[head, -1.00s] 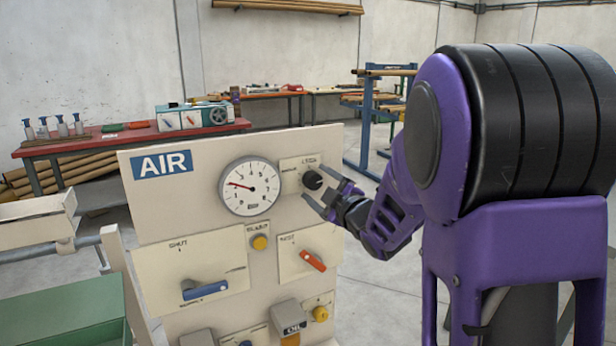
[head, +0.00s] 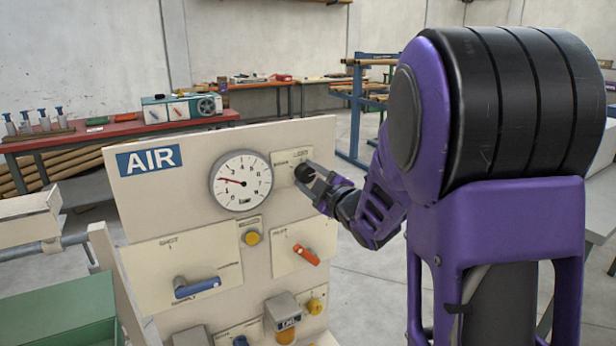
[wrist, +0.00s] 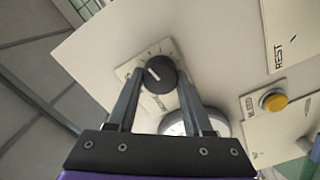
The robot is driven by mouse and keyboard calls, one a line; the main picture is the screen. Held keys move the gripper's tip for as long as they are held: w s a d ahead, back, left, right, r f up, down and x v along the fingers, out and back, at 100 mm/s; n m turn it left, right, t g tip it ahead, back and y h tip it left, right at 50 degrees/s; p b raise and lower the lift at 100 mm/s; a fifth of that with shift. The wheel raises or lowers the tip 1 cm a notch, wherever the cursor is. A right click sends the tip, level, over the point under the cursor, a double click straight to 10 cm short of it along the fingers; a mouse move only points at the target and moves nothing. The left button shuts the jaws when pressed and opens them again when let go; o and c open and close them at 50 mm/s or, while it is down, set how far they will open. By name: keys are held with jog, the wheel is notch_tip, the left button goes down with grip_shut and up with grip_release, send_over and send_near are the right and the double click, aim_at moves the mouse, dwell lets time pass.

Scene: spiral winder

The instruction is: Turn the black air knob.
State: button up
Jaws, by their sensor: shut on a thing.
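The black air knob (head: 304,173) sits on a small pale plate at the upper right of the AIR panel (head: 160,225). My gripper (head: 311,178) reaches it from the right, with its fingers on either side of the knob. In the wrist view the round black knob (wrist: 159,73), with a white pointer line, lies between the fingertips (wrist: 158,80). The line slants toward the upper left of that view. My gripper is shut on the knob. The pressure gauge (head: 241,181) to its left has a red needle pointing left, a little upward.
Below are a blue lever (head: 197,287), an orange-red lever (head: 306,254) and a yellow button (head: 251,238). A green bin (head: 60,310) stands at lower left. A red bench (head: 120,128) is behind the panel. Open floor lies to the panel's right.

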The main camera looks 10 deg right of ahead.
grip_shut()
